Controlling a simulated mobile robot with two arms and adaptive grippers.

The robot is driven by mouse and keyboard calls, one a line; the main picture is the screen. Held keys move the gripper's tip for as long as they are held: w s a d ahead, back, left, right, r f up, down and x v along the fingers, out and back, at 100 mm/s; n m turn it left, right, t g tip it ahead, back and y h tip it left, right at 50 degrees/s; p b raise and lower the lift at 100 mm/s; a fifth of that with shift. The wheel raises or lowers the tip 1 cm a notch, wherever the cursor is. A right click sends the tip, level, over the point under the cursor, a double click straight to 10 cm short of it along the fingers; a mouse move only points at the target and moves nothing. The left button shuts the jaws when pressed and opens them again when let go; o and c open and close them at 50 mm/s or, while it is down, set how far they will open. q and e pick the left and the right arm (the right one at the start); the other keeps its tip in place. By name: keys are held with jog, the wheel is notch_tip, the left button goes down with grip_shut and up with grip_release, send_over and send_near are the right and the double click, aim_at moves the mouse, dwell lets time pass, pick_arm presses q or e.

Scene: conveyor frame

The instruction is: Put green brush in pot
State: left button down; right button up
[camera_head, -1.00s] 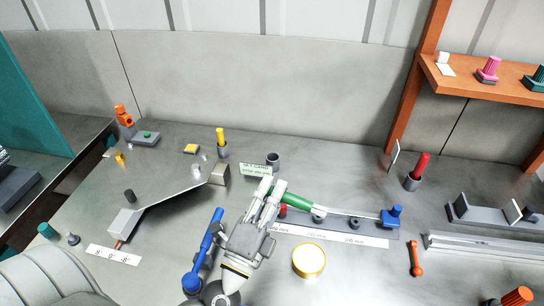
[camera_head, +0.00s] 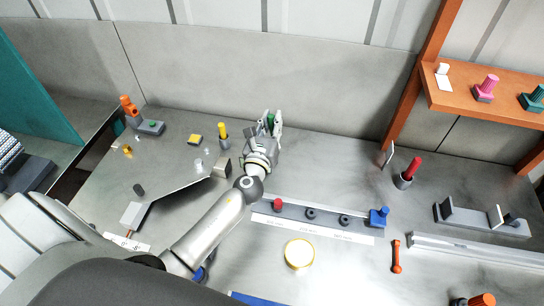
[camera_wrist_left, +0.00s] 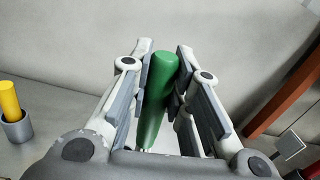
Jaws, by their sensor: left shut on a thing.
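My left gripper (camera_head: 268,119) is shut on the green brush (camera_head: 271,118) near the back wall. In the left wrist view the brush's green handle (camera_wrist_left: 156,100) stands nearly upright, leaning slightly, between the fingers of the left gripper (camera_wrist_left: 165,52). My right gripper is not in view.
A yellow-handled tool (camera_head: 222,129) stands in a grey pot (camera_head: 224,143) left of my gripper. A red-handled one (camera_head: 412,166) stands in another pot (camera_head: 403,181) at right. A grey rail (camera_head: 326,217) and a round yellow-rimmed tin (camera_head: 299,254) lie in front.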

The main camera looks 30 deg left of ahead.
pick_arm(q)
jog(key=shift+w+a+r+m+p, duration=0.2)
jog(key=shift+w+m, duration=0.05)
jog(key=shift+w, duration=0.15)
jog(key=shift+w+a+r+m+p, duration=0.2)
jog(key=shift+w+m, duration=0.05)
jog(key=shift+w, duration=0.15)
jog(key=shift+w+a+f+g, duration=0.1)
jog(key=shift+w+a+g, duration=0.05)
jog(key=shift+w+g, duration=0.15)
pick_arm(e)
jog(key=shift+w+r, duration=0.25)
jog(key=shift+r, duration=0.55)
pick_arm(q)
jog(key=shift+s, duration=0.1)
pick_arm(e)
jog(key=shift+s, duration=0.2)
pick_arm(q)
notch_tip(320, 180, down, 5)
jog(key=b, duration=0.2)
jog(key=shift+b, duration=0.4)
notch_tip(320, 180, down, 5)
jog(key=shift+r+b, duration=0.2)
jog(key=shift+b, duration=0.95)
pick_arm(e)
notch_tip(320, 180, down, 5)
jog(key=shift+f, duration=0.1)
